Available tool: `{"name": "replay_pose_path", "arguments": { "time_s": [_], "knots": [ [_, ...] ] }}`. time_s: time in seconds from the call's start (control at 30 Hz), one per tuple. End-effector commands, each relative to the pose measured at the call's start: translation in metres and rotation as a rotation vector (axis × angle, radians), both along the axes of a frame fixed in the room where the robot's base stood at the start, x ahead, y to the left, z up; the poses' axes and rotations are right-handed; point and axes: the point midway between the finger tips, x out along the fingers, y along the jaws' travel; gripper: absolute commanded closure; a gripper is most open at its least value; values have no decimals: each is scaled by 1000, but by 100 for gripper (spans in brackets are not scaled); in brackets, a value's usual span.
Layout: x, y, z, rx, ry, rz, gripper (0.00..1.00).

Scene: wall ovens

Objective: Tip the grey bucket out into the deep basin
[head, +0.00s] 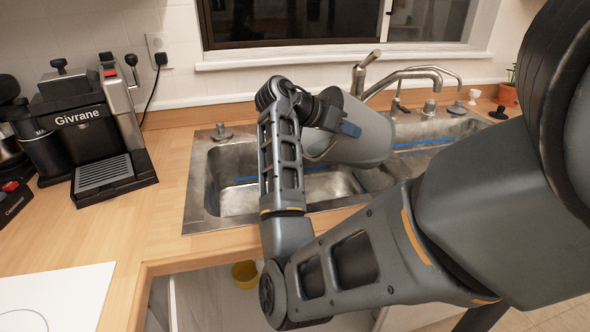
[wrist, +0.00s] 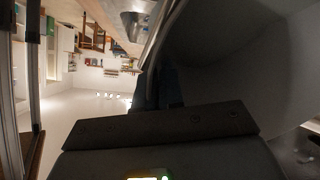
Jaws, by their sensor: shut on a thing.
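The grey bucket (head: 372,138) is tilted on its side above the sink, over the left basin (head: 228,165) and the divider beside it. My gripper (head: 345,128) is shut on the bucket at its near upper side. In the wrist view the bucket (wrist: 235,60) fills the upper right as a dark grey surface, close to my gripper. The right basin (head: 432,130) is partly hidden by the bucket and my arm. I cannot see what is in the bucket, or anything pouring from it. Blue strips show in both basins.
A faucet (head: 420,73) arches behind the bucket, close to it. A coffee machine (head: 85,125) stands on the counter at left. A white panel (head: 55,300) lies at the front left. A yellow container (head: 245,274) sits below the counter opening. A plant pot (head: 508,95) is far right.

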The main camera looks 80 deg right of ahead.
Motion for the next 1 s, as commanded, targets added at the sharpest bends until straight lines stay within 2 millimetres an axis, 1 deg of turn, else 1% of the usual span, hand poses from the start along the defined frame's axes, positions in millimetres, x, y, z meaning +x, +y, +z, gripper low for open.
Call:
{"name": "replay_pose_path", "arguments": {
  "time_s": [1.0],
  "knots": [
    [12, 6, 11, -64, 113, 0, 100]
  ]
}}
